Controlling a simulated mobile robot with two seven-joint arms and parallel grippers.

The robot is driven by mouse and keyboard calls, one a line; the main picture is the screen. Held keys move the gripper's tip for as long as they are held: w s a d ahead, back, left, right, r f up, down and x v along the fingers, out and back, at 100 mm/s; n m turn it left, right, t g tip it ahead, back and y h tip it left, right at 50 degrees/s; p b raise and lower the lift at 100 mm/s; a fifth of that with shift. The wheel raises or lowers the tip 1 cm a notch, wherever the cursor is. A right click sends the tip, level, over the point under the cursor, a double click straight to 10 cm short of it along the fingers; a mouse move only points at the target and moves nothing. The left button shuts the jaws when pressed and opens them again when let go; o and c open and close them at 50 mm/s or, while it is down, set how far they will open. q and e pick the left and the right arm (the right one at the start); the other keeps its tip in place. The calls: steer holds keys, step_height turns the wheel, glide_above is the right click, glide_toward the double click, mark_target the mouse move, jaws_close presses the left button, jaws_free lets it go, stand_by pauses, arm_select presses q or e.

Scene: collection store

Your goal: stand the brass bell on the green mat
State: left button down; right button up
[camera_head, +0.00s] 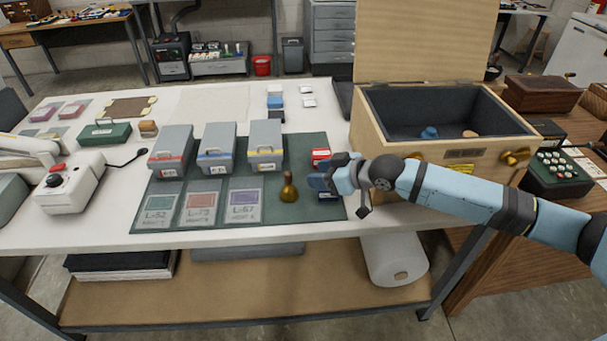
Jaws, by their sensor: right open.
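The brass bell (289,192) stands upright on the green mat (262,202), with its dark handle pointing up. It is near the mat's front right part, just right of the purple-marked card. My right gripper (322,180) reaches in from the right, over the mat's right edge. It is open and empty, a short way right of the bell, with a small gap between them. My left gripper is not in view.
Several grey lidded boxes (217,148) and labelled cards (201,207) occupy the mat. A red-and-white box (320,156) sits behind my right gripper. An open wooden crate (372,128) stands to the right. A white device (70,188) is at left.

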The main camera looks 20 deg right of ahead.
steer(key=s+a+f+m+t, duration=0.1)
steer(key=s+a+f+m, duration=0.1)
steer(key=s+a+f, duration=0.8)
steer(key=s+d+f+m+h, duration=0.1)
steer(key=s+d+f+h, duration=0.1)
steer(key=s+f, duration=0.4)
steer(key=s+d+f+m+h, duration=0.1)
steer(key=s+f+m+h, duration=0.1)
steer(key=s+f, duration=0.4)
steer(key=s+h, duration=0.1)
steer(key=s, duration=0.4)
steer(key=shift+s+d, duration=0.3)
steer(key=shift+d, duration=0.05)
